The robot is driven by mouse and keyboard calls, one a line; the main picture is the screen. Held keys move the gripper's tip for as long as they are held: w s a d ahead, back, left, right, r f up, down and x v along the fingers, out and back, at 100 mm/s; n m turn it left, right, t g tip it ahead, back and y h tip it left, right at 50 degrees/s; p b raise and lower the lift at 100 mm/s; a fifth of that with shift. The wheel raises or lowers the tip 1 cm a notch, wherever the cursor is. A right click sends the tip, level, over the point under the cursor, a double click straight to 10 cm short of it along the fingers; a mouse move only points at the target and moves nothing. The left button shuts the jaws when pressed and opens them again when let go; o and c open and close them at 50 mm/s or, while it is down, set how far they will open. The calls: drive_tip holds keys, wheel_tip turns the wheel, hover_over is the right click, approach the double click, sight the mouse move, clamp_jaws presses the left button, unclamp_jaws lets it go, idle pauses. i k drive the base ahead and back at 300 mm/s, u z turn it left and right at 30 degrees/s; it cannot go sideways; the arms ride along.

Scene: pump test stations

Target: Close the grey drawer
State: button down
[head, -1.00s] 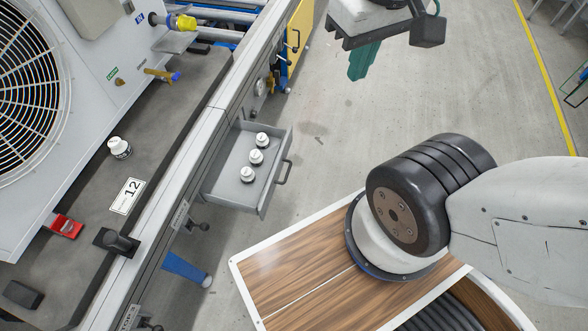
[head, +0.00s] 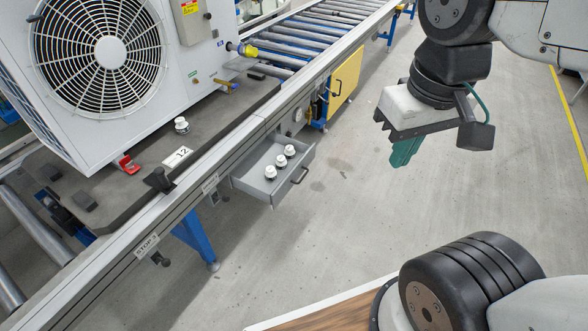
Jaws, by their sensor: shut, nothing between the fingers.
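The grey drawer (head: 256,182) stands pulled out from under the edge of the long workbench, left of the picture's middle. Its dark handle (head: 300,175) is on its front, facing right. Several small white-capped bottles stand in a row inside it. My gripper (head: 404,152), with green fingers pointing down, hangs at the upper right. It is shut and empty, to the right of the drawer front and clear of it.
The bench edge (head: 222,164) runs diagonally from lower left to upper right. A fan unit (head: 190,85) stands on the bench, with a white bottle (head: 181,126) beside it. A yellow cabinet (head: 345,80) is beyond the drawer. The floor (head: 330,230) right of the drawer is clear.

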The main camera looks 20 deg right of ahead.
sight(248, 176)
drive_tip(key=u, duration=0.5)
drive_tip(key=i, duration=1.1)
drive_tip(key=z, duration=0.4)
